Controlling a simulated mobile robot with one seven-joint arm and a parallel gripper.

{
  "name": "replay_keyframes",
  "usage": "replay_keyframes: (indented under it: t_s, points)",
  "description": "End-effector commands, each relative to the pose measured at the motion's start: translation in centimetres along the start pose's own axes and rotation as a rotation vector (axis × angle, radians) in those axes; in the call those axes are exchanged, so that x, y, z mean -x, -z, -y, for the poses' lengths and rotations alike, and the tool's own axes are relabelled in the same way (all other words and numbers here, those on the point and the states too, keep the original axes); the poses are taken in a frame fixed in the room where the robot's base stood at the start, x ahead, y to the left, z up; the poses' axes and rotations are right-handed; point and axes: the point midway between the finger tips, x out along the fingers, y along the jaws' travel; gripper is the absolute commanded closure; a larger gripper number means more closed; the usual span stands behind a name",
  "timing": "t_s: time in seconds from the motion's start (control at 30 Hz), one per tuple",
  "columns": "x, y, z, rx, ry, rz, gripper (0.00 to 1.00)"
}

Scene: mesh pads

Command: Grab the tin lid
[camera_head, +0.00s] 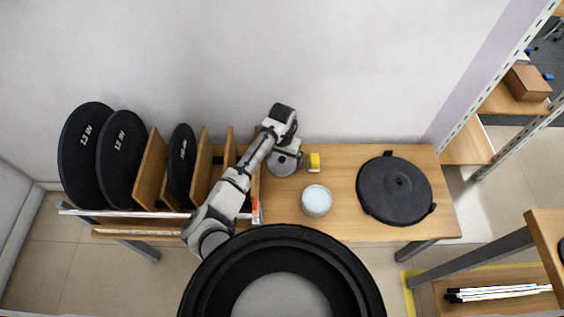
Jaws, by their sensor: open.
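A round grey metallic piece (281,165), which looks like the tin lid, lies on the wooden table near its back edge. My gripper (293,156) is at this piece, over its upper right part, and it is open. The wrist and gripper hide part of the piece, and I cannot tell whether the fingers touch it. A round tin with a pale blue top (317,200) stands to the lower right, apart from the gripper. A small yellow block (314,161) sits just right of the gripper.
A large black round case (394,190) lies at the right of the table (345,225). Wooden dividers (201,165) with black round pads (123,157) stand on the left. A wall is close behind. Shelving (490,98) stands at the right.

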Motion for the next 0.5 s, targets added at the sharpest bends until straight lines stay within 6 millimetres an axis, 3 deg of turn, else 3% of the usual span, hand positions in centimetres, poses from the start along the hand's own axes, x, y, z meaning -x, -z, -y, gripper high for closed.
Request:
replay_keyframes:
  t_s: [0.1, 0.37, 0.5]
  points:
    - [-1.17, -0.05, -0.02, 0.000, 0.000, 0.001, 0.00]
    - [-1.37, -0.01, -0.05, 0.000, -0.001, -0.001, 0.00]
    - [-1.36, -0.02, -0.05, 0.000, -0.001, 0.000, 0.18]
